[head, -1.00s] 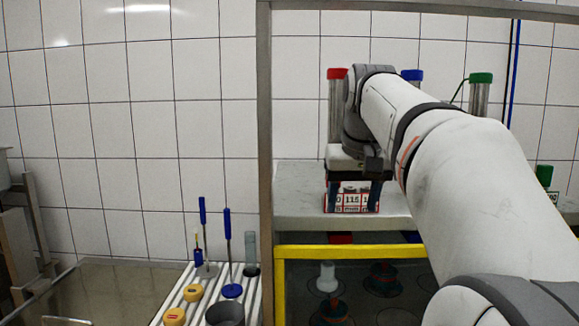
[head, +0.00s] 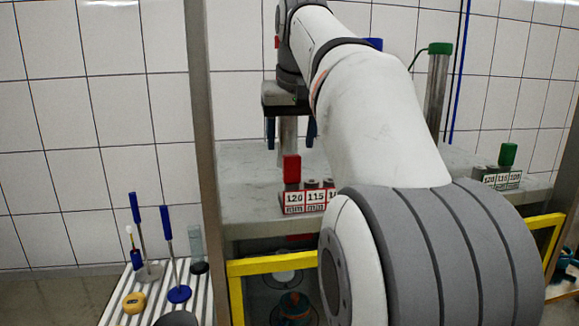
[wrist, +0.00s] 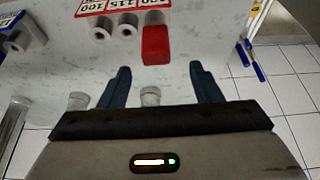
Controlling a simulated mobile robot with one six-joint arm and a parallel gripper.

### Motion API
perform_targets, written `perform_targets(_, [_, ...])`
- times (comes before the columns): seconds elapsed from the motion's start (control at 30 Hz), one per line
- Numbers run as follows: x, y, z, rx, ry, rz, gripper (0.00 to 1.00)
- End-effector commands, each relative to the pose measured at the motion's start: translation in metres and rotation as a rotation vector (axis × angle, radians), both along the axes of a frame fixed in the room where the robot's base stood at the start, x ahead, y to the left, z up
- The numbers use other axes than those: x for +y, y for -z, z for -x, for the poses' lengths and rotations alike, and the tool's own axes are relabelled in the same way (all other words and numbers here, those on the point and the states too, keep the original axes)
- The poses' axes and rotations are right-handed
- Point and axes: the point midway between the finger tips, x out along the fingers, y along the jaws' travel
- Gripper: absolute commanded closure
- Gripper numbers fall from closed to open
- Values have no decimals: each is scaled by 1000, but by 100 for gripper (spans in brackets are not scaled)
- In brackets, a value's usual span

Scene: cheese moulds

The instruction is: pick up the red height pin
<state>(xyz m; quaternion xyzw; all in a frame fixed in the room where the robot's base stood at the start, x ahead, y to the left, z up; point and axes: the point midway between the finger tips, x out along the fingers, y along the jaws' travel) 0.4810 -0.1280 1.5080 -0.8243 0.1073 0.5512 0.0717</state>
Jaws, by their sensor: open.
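The red height pin (head: 292,168) stands upright in the 120 mm place of a small labelled rack (head: 307,199) on the grey bench. In the wrist view the red pin (wrist: 155,45) shows just ahead of the fingertips, roughly between their lines. My gripper (head: 290,146) is open and empty, pointing down above and behind the pin in the head view. Its two dark blue fingers also show in the wrist view (wrist: 160,68), apart from the pin. The right end of the rack is hidden by my arm in the head view.
A second rack (head: 497,178) with a green pin (head: 508,154) stands at the right. A steel column with a green top (head: 436,90) rises nearby. A yellow frame (head: 272,265) runs below the bench front. A grey post (head: 200,150) stands left. Blue-handled tools (head: 167,222) stand lower left.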

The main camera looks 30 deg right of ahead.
Motion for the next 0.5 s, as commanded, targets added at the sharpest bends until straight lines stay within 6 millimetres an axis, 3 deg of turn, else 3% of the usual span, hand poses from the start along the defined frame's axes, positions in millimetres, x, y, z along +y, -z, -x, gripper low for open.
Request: perform_targets(0.5, [-12,59,-13,1,15,0,42])
